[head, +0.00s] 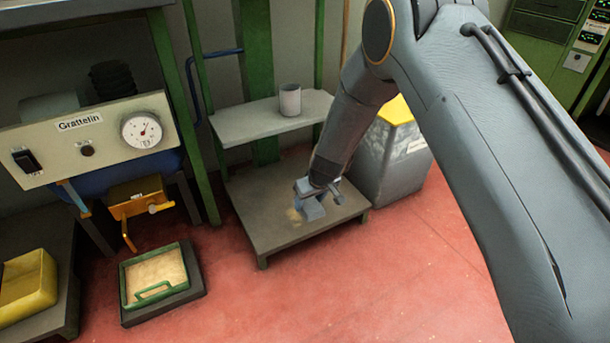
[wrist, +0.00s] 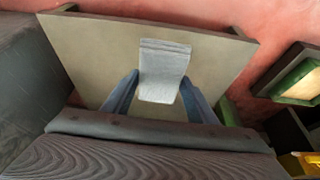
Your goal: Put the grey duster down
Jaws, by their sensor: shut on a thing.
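The grey duster (wrist: 165,65) is a pale grey folded cloth in the wrist view. My gripper (wrist: 158,92) is shut on it, with one blue-grey finger at each side of its near end. The duster lies over or just above the low grey platform (wrist: 95,50); I cannot tell whether it touches. In the head view my gripper (head: 310,205) is low over the right part of the same platform (head: 265,225), with the grey duster (head: 313,210) at its tip. A small yellowish patch shows on the platform just left of the gripper.
A shelf (head: 240,125) with a grey cup (head: 290,100) is above the platform's back. A grey bin with a yellow lid (head: 397,110) stands right of it. A green-rimmed tray (head: 130,285) is on the left, under the machine (head: 90,145). The red floor in front is clear.

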